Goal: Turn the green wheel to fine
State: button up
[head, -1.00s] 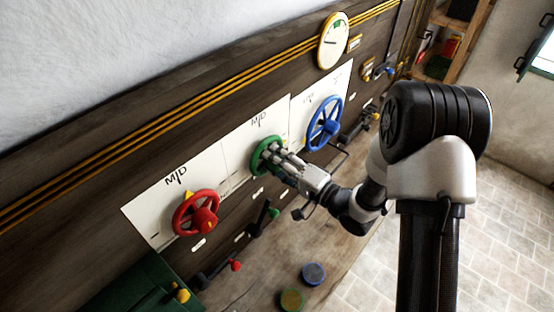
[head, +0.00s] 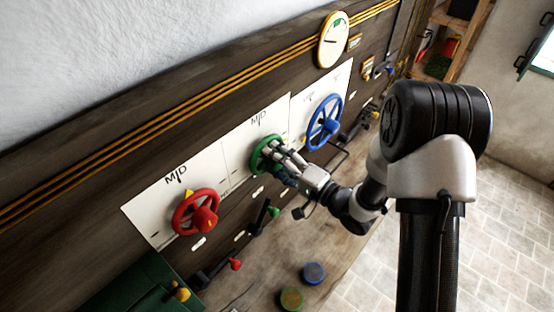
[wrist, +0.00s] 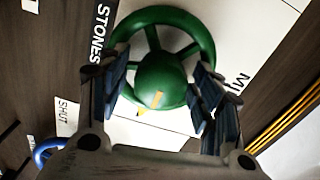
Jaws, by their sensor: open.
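The green wheel (head: 262,158) is mounted on a white plate (head: 240,150) on the dark wooden panel, between the red and blue wheels. In the wrist view the green wheel (wrist: 203,38) shows its rim, spokes and a round hub with a small orange mark. My gripper (head: 277,155) is at the wheel. In the wrist view my gripper (wrist: 162,88) has its fingers apart, one on each side of the hub, reaching in near the rim. I cannot tell whether they touch it. The plate reads "MID" at the top; a "fine" label is not readable.
A red wheel (head: 195,212) is to the left and a blue wheel (head: 325,122) to the right. Small levers (head: 234,264) stick out below the wheels. A round gauge (head: 333,40) sits above. A "STONES" label (wrist: 102,35) and a "SHUT" label (wrist: 62,113) show in the wrist view.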

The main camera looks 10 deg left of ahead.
jog(key=v, duration=1.2)
jog(key=shift+w, duration=0.1)
